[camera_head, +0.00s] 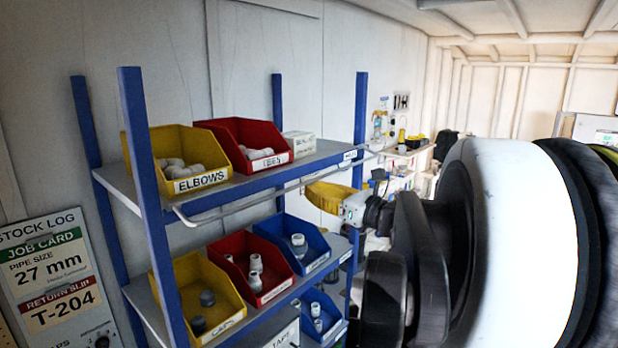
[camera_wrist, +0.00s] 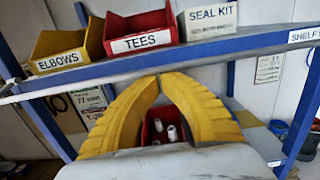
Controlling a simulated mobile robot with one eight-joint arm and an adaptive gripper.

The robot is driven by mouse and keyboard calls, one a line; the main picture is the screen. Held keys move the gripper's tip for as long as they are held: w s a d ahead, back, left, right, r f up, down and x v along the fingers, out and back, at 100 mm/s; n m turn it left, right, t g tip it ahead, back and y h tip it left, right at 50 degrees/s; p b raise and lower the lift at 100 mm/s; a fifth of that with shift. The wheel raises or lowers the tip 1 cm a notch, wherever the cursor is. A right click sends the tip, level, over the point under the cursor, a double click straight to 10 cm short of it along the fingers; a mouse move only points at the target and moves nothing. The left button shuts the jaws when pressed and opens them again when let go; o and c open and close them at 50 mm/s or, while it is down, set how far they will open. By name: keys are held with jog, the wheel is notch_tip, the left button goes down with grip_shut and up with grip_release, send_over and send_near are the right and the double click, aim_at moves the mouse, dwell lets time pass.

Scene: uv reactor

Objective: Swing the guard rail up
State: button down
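The guard rail (camera_head: 240,205) is a thin pale bar along the front of the upper shelf (camera_head: 258,182). It sits low, just below the shelf's blue front edge. In the wrist view the rail (camera_wrist: 100,80) runs across under the front edge. My gripper (camera_head: 312,190) has yellow ribbed fingers and is in front of the shelf, just under the rail toward its right half. In the wrist view the tips of my gripper (camera_wrist: 159,75) meet close to the rail. Nothing is clearly held between them, and I cannot tell whether they touch the rail.
The upper shelf holds a yellow elbows bin (camera_head: 178,160), a red tees bin (camera_head: 245,145) and a white seal kit box (camera_head: 299,144). Several bins with fittings stand on the shelf below. A blue front post (camera_head: 150,200) rises at the left. A sign board (camera_head: 52,275) stands lower left.

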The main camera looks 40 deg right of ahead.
jog(key=r+g+p, duration=0.1)
jog(key=p, duration=0.1)
jog(key=r+g+p, duration=0.1)
jog(key=shift+s+r+g+p, duration=0.35)
jog(key=shift+s+g+p, duration=0.05)
jog(key=shift+w+a+r+g+p, duration=0.1)
jog(key=shift+w+r+g+p, duration=0.2)
jog(key=shift+r+g+p, duration=0.65)
jog(key=shift+w+d+r+g+p, duration=0.1)
jog(key=shift+w+r+g+p, duration=0.35)
jog(key=shift+r, duration=0.85)
jog(key=shift+w+a+r+g+p, duration=0.15)
jog(key=shift+r+g+p, duration=0.35)
jog(key=shift+r+p, duration=0.55)
jog(key=w+r, duration=0.2)
jog(key=shift+w, duration=0.35)
jog(key=shift+w+r+b, duration=0.1)
jog(key=shift+w+b, duration=0.2)
jog(key=shift+w, duration=0.05)
jog(key=shift+a, duration=0.1)
